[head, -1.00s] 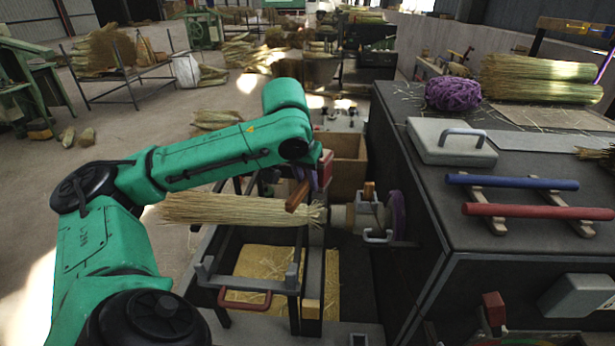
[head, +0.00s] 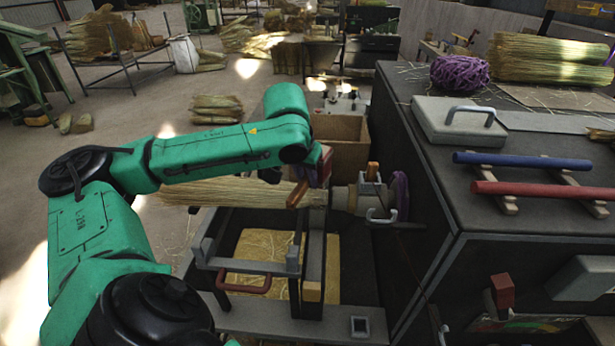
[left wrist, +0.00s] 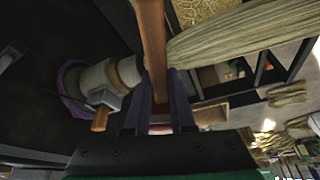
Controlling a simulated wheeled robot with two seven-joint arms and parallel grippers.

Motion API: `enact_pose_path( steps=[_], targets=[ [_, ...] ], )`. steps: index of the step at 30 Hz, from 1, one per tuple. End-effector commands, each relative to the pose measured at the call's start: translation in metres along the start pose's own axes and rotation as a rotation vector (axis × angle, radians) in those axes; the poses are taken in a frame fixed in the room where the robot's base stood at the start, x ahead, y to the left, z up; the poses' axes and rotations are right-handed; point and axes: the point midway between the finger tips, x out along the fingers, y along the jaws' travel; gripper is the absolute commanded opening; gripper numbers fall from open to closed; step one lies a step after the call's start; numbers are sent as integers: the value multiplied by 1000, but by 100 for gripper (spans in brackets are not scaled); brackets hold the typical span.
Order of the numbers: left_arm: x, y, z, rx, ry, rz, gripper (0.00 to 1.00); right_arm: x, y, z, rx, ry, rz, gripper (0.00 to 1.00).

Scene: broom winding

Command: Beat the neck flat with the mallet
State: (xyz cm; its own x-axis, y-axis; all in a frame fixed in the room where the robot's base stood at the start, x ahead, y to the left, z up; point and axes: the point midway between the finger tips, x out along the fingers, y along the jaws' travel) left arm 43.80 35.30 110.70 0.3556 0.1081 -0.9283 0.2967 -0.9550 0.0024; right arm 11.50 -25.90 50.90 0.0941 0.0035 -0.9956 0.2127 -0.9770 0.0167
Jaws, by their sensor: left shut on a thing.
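My left gripper (head: 314,174) is shut on the mallet's brown wooden handle (left wrist: 152,40), which runs between its purple fingers in the left wrist view. In the head view the mallet (head: 297,194) is partly hidden by the gripper and shows in front of the broom's neck end. I cannot tell whether it touches the straw. The straw bundle (head: 230,194) lies level, its brush end to the left, and also shows in the left wrist view (left wrist: 235,38). Its neck (head: 318,194) meets a pale round holder (head: 345,199) at the right. My right gripper is out of view.
The dark bench (head: 450,200) stands close on the right, with a grey metal case (head: 450,122), a blue bar (head: 515,163), a red bar (head: 530,192) and purple twine (head: 459,72). A frame with a red handle (head: 243,284) stands below the straw. A cardboard box (head: 341,132) is behind.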

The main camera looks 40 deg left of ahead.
Motion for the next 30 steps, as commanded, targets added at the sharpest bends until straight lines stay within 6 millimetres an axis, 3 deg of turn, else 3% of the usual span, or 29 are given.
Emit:
enact_pose_path(
  steps=[4, 9, 12, 14, 23, 30],
  targets=[
    [-8, 0, -4, 0, 2, 1, 0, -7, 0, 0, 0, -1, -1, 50],
    [-59, 1, -25, -2, -10, 3, 0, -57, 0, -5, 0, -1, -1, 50],
    [-78, 1, -32, -5, -18, 3, 0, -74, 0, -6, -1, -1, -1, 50],
    [-79, 1, -32, -5, -22, 2, 0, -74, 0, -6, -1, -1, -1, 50],
    [-47, 0, -19, -5, -21, 2, 0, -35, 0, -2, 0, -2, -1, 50],
    [-48, 0, -20, -4, -21, 2, 0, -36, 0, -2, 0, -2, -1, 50]
  ],
)
